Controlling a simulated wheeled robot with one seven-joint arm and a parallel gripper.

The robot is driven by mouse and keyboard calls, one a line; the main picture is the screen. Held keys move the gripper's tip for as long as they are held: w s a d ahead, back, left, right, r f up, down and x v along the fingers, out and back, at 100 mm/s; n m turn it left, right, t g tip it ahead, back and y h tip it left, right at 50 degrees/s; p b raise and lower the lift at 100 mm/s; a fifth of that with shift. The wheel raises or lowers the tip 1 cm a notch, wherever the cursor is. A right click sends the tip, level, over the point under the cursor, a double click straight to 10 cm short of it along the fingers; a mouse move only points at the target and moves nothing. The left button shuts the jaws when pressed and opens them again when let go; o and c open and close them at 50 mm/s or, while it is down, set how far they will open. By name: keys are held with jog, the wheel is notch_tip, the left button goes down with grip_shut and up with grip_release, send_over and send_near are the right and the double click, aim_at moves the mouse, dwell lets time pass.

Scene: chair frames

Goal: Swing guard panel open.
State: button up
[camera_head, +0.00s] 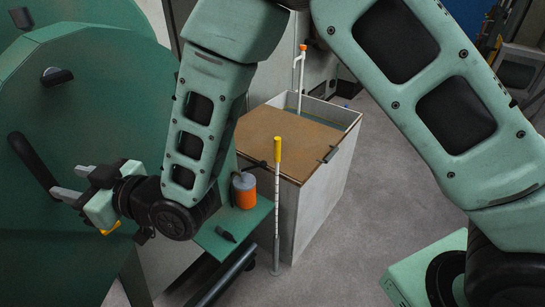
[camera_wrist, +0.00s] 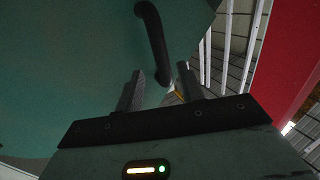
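The guard panel appears to be the large green sheet (camera_head: 110,105) with a curved edge at the left of the head view. It also fills the upper left of the wrist view (camera_wrist: 70,60). A black bar handle (camera_head: 30,162) stands out from it and shows in the wrist view (camera_wrist: 154,38). My gripper (camera_head: 66,182) is open, its two fingers pointing at the handle's lower end. In the wrist view, that end lies between the spread fingertips (camera_wrist: 160,84). Whether a finger touches the handle I cannot tell. Whether the panel is ajar I cannot tell.
A dark knob (camera_head: 56,76) sits higher on the green surface. Right of my gripper, a green shelf (camera_head: 255,217) holds an orange container (camera_head: 244,192). A grey bin (camera_head: 322,190) with a brown lid and a yellow-topped rod (camera_head: 277,200) stand beyond. Open floor lies right.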

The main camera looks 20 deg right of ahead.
aim_at(48, 177)
jog(key=p+x, duration=0.2)
jog(key=x, duration=0.4)
jog(key=shift+w+a+r+p, duration=0.1)
jog(key=shift+w+a+p, duration=0.05)
jog(key=shift+a+p, duration=0.2)
jog(key=shift+w+a, duration=0.1)
jog(key=shift+a, duration=0.1)
jog(key=shift+c, duration=0.9)
jog(key=c, duration=0.6)
jog(key=shift+s+a+b+v, duration=0.15)
jog(key=shift+b+v, duration=0.35)
jog(key=shift+v, duration=1.2)
jog(key=shift+s+a+b+v, duration=0.15)
jog(key=shift+b+v, duration=0.4)
jog(key=shift+v, duration=1.15)
jog(key=shift+s+a+b+v, duration=0.15)
jog(key=shift+b+v, duration=0.35)
jog(key=shift+v, duration=1.2)
jog(key=shift+d, duration=0.1)
jog(key=shift+w+d+b+v, duration=0.2)
jog(key=shift+b+v, duration=0.7)
jog(key=shift+v, duration=1.6)
jog(key=shift+w+d+b+v, duration=0.15)
jog(key=shift+b+v, duration=0.7)
jog(key=shift+v, duration=1.7)
